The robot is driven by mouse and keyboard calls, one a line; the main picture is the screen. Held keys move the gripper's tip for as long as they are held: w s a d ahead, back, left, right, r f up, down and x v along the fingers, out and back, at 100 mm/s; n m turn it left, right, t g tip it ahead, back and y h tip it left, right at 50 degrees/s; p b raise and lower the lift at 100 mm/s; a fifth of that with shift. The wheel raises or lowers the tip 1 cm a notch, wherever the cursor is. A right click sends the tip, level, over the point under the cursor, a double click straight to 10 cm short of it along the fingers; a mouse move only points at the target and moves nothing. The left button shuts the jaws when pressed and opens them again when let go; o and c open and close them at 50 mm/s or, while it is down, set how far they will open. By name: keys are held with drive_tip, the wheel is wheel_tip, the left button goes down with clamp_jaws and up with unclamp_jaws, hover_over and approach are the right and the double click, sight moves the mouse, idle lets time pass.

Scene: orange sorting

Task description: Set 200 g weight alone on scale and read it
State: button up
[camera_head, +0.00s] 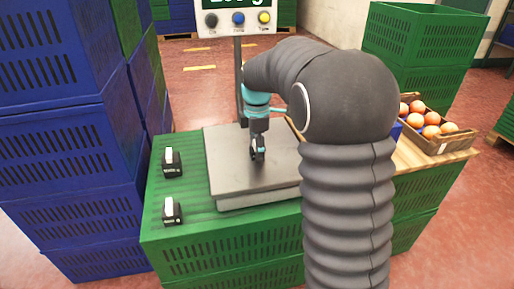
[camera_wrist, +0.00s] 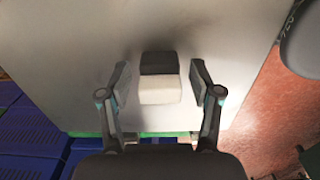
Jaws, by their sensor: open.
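The scale's grey plate (camera_head: 225,170) lies on a green crate, and it fills the wrist view (camera_wrist: 60,50). One weight (camera_wrist: 160,78), dark on one half and white on the other, stands on the plate in the wrist view. My gripper (camera_wrist: 160,85) is open around it, with a gap on each side. In the head view my gripper (camera_head: 257,155) is low over the plate and hides the weight. The scale's display (camera_head: 237,5) is lit green, cut off at the top; it seems to read 200 g. Two more black-and-white weights (camera_head: 171,162) (camera_head: 172,210) stand left of the scale.
Blue crates (camera_head: 65,140) are stacked at the left. A box of oranges (camera_head: 440,140) stands on a wooden board (camera_head: 410,158) at the right. Green crates (camera_head: 410,45) stand behind. A post (camera_head: 238,80) carries the display. My arm covers the plate's right side.

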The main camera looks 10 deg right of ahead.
wheel_tip(320, 180, up, 12)
drive_tip(key=shift+f+p, duration=0.15)
drive_tip(key=shift+p, duration=0.4)
drive_tip(key=s+r+m+t, duration=0.3)
drive_tip(key=s+m, duration=0.6)
drive_tip(key=s, duration=0.6)
drive_tip(key=s+f+m+t, duration=0.1)
drive_tip(key=s+f+m, duration=0.3)
drive_tip(key=s, duration=0.3)
drive_tip(key=s+f+m+t, duration=0.1)
drive_tip(key=s+f+m, duration=0.3)
drive_tip(key=s, duration=0.4)
drive_tip(key=shift+m+t, duration=0.3)
drive_tip(key=shift+m, duration=0.2)
